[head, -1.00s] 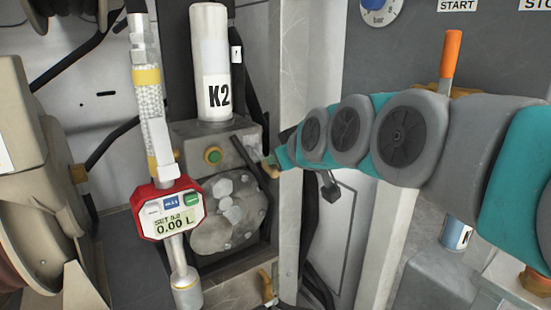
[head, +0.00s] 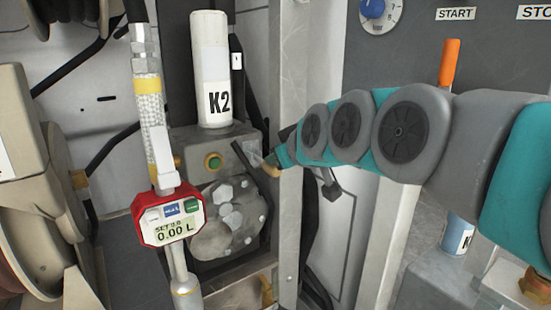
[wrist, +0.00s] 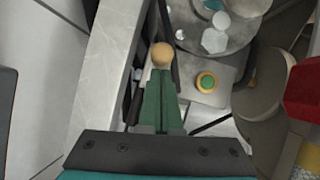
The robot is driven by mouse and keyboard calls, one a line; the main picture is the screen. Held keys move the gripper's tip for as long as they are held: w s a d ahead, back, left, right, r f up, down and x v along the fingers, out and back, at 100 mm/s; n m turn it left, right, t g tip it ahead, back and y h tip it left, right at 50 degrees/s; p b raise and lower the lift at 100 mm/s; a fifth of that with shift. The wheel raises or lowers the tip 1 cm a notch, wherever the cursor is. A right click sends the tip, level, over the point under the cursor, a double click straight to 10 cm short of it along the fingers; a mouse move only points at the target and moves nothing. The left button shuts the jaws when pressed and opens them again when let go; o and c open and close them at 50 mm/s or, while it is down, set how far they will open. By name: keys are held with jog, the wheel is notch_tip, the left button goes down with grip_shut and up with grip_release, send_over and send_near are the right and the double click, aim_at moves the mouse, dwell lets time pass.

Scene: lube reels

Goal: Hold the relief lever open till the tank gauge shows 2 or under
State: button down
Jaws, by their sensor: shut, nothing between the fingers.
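A dark lever (head: 246,157) with a tan end slants across the front of the pump block under the white K2 cylinder. I take it for the relief lever. My gripper (head: 276,160) is beside its tan end in the head view. In the wrist view the green fingers (wrist: 161,80) are shut and empty, with their tips right at a round tan knob (wrist: 162,54); whether they touch it I cannot tell. A round blue-and-white dial marked bar (head: 377,9) is cut by the top edge, and its reading is not legible. I cannot tell whether it is the tank gauge.
A red meter (head: 168,215) showing 0.00 L hangs on a hose left of the pump. A green button (head: 213,161) sits on the pump block. A grey post (head: 289,215) stands right of the pump. An orange handle (head: 449,62) rises behind my arm. Beige reels (head: 30,190) fill the left.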

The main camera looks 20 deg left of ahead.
jog(key=s+d+r+p, duration=0.1)
jog(key=s+d+r, duration=0.1)
jog(key=r, duration=0.3)
jog(key=s+d+r+p, duration=0.1)
jog(key=s+d+r, duration=0.1)
jog(key=s+r, duration=0.2)
jog(key=shift+s+r, duration=0.2)
jog(key=shift+r, duration=0.6)
jog(key=shift+d, duration=0.1)
